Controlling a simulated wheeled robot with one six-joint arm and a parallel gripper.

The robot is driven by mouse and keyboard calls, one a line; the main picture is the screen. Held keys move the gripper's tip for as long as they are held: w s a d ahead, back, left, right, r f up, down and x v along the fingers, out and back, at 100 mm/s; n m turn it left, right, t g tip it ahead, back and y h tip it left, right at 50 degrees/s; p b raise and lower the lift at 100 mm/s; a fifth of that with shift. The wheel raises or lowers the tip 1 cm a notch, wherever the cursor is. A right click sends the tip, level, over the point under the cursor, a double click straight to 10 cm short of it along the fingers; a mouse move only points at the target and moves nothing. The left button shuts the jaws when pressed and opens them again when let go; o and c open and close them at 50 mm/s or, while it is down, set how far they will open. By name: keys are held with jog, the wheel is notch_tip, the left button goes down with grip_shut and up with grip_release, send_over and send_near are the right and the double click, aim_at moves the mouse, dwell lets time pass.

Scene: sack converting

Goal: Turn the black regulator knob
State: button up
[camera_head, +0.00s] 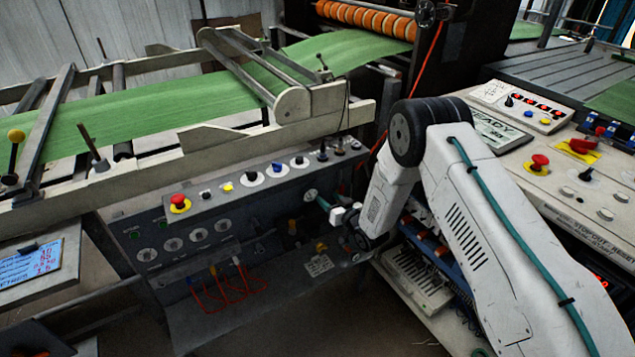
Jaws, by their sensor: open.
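My gripper (325,205) is at the front face of the grey control panel (255,205), low in the middle of the picture. Its small fingertips point left, close beside a round pale dial (310,195); I cannot tell whether they touch it. The gripper is open, and I see nothing held in it. Several small dark knobs show. One black knob (299,160) sits on a white disc on the panel's top strip, and a dark knob (292,228) is on the shadowed front face below left of the gripper. I cannot tell which is the regulator knob.
A red stop button (179,201) on a yellow base stands at the panel's left end. Red hoses (222,288) hang below. Green sheet (160,108) runs over rollers behind. A pale console (555,160) with buttons is at right.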

jog(key=w+a+r+t+y, duration=0.1)
jog(key=w+a+r, duration=0.1)
jog(key=w+a, duration=0.3)
jog(key=shift+w+r, duration=0.4)
jog(key=shift+w, duration=0.4)
jog(key=c, duration=1)
